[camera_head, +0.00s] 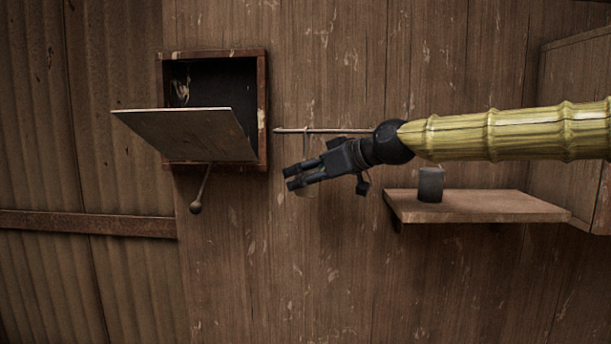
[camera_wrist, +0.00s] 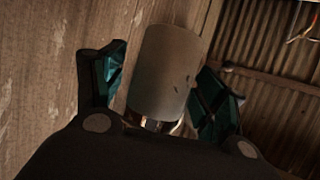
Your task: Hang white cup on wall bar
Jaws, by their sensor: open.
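The wall bar (camera_head: 340,131) is a thin horizontal rod on the plank wall, right of the open box. A thin pale strip hangs from it above my gripper. My gripper (camera_head: 290,178) is just below the bar, pointing left, with its fingers apart. In the wrist view the white cup (camera_wrist: 168,70), looking pale grey, stands between the two dark fingers, with a visible gap on the right side. In the head view the cup is mostly hidden behind my gripper; a pale bit shows below the fingers. I cannot tell clearly whether the strip belongs to the cup.
A wall box (camera_head: 262,110) with a flap (camera_head: 190,133) hanging open stands at left. A lever with a round knob (camera_head: 196,207) hangs beneath it. A dark grey cup (camera_head: 431,184) stands on a wooden shelf (camera_head: 490,208) at right. The wall below is clear.

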